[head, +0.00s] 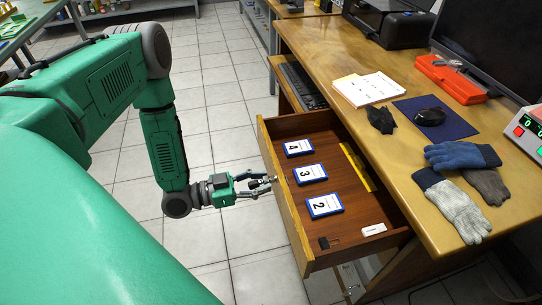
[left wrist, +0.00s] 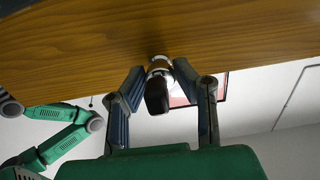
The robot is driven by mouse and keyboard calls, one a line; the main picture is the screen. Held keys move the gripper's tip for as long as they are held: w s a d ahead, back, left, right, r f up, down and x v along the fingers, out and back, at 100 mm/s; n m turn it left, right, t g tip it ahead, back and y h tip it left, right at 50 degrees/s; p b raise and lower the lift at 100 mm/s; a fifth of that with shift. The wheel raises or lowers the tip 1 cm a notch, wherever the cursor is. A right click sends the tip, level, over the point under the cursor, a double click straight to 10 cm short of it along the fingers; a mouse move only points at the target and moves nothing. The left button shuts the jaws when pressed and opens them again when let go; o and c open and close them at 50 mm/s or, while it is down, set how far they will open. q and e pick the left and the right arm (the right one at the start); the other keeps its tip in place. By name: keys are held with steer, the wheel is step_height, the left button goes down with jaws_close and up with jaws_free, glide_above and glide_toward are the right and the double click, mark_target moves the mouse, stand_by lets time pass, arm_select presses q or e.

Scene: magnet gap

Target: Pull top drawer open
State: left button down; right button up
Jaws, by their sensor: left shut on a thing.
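The top drawer (head: 283,210) of the wooden desk is pulled out, its inside in plain view. My left gripper (head: 270,182) is at the outer side of the drawer front, about midway along it. It is shut on the drawer's round knob. The left wrist view shows the knob (left wrist: 158,68) between the two fingers (left wrist: 157,88), close against the wooden drawer front (left wrist: 220,30). My right gripper is not in view.
Inside the drawer lie numbered blue-edged cards (head: 311,173), a yellow strip (head: 357,166), a white item (head: 373,229) and a small dark item (head: 328,242). Gloves (head: 450,204), a mouse (head: 430,117) and papers (head: 367,89) lie on the desktop (head: 330,50). Tiled floor (head: 210,130) is clear left of the drawer.

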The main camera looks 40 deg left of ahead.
arm_select(q)
steer(key=shift+s+a, duration=0.45)
steer(key=shift+p+v, duration=0.55)
steer(key=shift+v, duration=2.15)
steer(key=c, duration=1.2)
jaws_free()
steer(key=v, duration=0.8)
steer(key=shift+p, duration=0.4)
